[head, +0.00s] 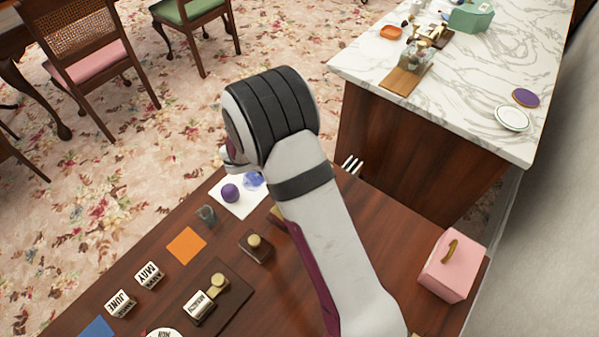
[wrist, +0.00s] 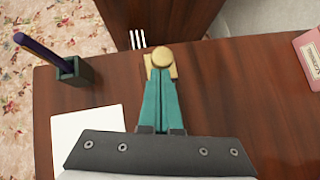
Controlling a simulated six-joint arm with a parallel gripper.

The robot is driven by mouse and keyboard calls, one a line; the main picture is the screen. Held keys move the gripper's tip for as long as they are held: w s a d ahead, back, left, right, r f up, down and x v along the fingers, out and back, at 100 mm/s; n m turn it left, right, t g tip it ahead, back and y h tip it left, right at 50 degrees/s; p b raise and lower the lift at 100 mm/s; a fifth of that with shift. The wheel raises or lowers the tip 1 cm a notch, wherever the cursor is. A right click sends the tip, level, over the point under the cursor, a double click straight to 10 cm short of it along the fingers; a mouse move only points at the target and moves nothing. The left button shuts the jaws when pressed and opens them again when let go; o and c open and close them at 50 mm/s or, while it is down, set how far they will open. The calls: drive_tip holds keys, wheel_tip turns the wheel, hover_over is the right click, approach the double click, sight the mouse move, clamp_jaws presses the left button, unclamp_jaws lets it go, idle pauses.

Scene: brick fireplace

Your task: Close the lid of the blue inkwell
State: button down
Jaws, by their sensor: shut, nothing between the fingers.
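In the wrist view my gripper (wrist: 161,75) is shut, with its two teal fingers side by side. Its tips are at a tan square piece (wrist: 175,68) with a round brass-coloured knob (wrist: 162,57); I cannot tell whether they touch. No blue inkwell body is clearly visible; whether the tan piece belongs to it I cannot tell. In the head view my arm hides the gripper and that part of the desk. A small tan edge (head: 277,216) shows beside the arm. A dark inkwell-like block with a brass knob (head: 255,245) stands left of the arm.
White paper (wrist: 85,135) lies left of my gripper, with a blue glassy ball (head: 253,181) and a purple ball (head: 230,193) on it. A green holder (wrist: 73,70) with a purple pen, a pronged object (wrist: 137,40) and a pink box (head: 452,265) are nearby.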

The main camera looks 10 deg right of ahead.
drive_tip(key=shift+w+d, duration=0.2)
drive_tip(key=shift+d, duration=0.15)
drive_tip(key=shift+a, duration=0.1)
drive_tip(key=s+a, duration=0.1)
drive_tip(key=a, duration=0.2)
drive_tip(key=s+a+r, duration=0.1)
drive_tip(key=a, duration=0.1)
drive_tip(key=shift+s+r, duration=0.1)
drive_tip(key=shift+s, duration=0.2)
drive_tip(key=v, duration=0.8)
drive_tip(key=s+d+r+m+g+y, duration=0.2)
drive_tip(key=s+d+r+m+g, duration=0.3)
drive_tip(key=s+d+m, duration=0.5)
drive_tip(key=s+a+r+m+y, duration=0.1)
drive_tip(key=s+r+m+y, duration=0.1)
drive_tip(key=s+m, duration=0.6)
drive_tip(key=s+a+r+m+y, duration=0.1)
drive_tip(key=s+m+y, duration=0.4)
drive_tip(key=m, duration=0.6)
drive_tip(key=s+r, duration=0.1)
drive_tip(key=s, duration=0.1)
drive_tip(key=shift+s+m+y, duration=0.3)
drive_tip(key=shift+s, duration=0.1)
